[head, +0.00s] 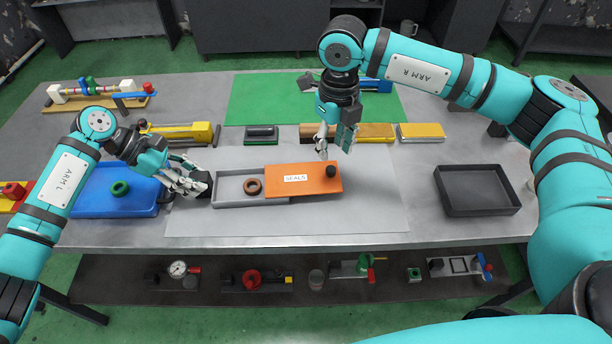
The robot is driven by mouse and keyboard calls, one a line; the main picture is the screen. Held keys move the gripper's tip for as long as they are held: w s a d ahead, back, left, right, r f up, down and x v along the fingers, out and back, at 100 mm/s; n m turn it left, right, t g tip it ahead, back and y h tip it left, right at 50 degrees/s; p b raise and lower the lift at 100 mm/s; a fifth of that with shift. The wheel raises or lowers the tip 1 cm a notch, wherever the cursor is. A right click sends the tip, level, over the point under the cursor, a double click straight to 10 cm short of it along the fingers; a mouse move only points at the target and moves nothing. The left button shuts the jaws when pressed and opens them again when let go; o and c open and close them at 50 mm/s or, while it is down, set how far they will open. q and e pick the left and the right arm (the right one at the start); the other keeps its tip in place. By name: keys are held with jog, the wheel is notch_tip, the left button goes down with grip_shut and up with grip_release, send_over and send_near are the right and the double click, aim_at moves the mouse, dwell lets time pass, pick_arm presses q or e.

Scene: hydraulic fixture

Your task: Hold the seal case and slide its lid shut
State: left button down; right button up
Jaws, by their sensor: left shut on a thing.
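The grey seal case (232,201) lies on the light grey mat in the middle of the table. Its orange lid (295,187), labelled SEALS, covers the right part and sticks out to the right. The left part is uncovered and shows a brown ring (252,186) inside. A black knob (331,171) stands near the lid's right end. My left gripper (192,183) is shut at the case's left end, on a dark block-like part there, partly hidden by the fingers. My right gripper (335,146) points down above and behind the knob, fingers apart and empty.
A blue tray (90,200) with a green ring (120,188) is at left. An empty black tray (478,209) is at right. Behind the case lie a dark green block (261,134) and yellow-topped bars (421,131). The mat (370,215) right of the lid is clear.

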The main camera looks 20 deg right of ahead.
aim_at(331, 168)
jog(key=shift+f, duration=3.4)
jog(key=shift+c, duration=0.2)
grip_shut()
jog(key=shift+w+a, duration=0.4)
jog(key=shift+a, duration=1.35)
jog(key=shift+w+a, duration=0.35)
jog(key=shift+a, duration=1.45)
jog(key=shift+w+a, duration=0.4)
jog(key=shift+a, duration=1.35)
jog(key=shift+w+a, duration=0.15)
jog(key=shift+a, duration=0.35)
jog(key=shift+o, duration=1.5)
grip_release()
jog(key=shift+d, duration=0.1)
jog(key=shift+r, duration=0.1)
notch_tip(331, 168, up, 12)
